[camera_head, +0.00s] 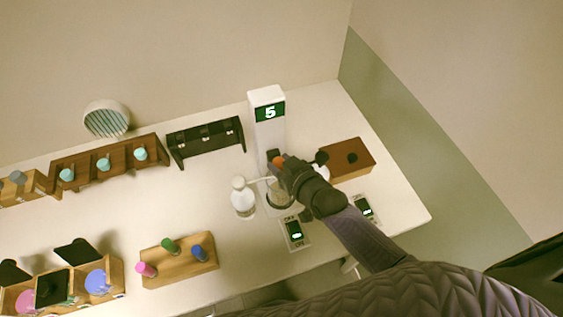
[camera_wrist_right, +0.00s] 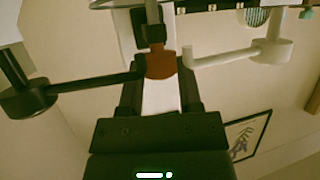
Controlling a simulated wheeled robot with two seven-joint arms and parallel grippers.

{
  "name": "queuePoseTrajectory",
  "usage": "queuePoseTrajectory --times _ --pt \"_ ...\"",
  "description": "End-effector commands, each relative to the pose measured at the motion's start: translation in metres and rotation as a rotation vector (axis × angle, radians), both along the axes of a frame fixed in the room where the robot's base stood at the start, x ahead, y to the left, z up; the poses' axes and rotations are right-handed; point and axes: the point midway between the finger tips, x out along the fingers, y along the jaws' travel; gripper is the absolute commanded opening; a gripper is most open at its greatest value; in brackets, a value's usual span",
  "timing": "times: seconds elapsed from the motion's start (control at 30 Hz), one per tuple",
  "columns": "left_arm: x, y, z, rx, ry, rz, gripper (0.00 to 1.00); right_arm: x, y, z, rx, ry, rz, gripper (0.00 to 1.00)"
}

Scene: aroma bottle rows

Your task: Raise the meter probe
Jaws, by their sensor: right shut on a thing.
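The meter (camera_head: 268,133) is a tall white column with a green display reading 5, standing near the back right of the white table. An orange-brown piece, which looks like the probe's handle (camera_head: 278,160), shows at its front. It also shows as a red-brown knob (camera_wrist_right: 161,64) in the wrist view, below a black block. My right gripper (camera_head: 284,165) is at this handle, with its fingers (camera_wrist_right: 161,80) shut on it. The probe's lower part is hidden. A clear glass vessel stands under the gripper, partly covered. My left gripper is not in view.
A white bottle (camera_head: 243,199) with a side spout stands left of the gripper. A brown box (camera_head: 347,160) is to the right. Two green-lit switches (camera_head: 294,232) lie in front.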

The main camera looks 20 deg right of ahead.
Motion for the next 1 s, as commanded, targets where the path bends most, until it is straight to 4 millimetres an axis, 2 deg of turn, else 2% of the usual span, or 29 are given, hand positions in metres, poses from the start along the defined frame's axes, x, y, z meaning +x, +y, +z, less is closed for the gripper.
queuePoseTrajectory --times 0.83,1.0 --pt "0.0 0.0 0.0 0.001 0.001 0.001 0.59 0.0 0.0 0.0 0.0 0.001 0.0 0.0" --pt "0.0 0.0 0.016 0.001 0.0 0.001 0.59 0.0 0.0 0.015 0.0 0.001 0.0 0.0"
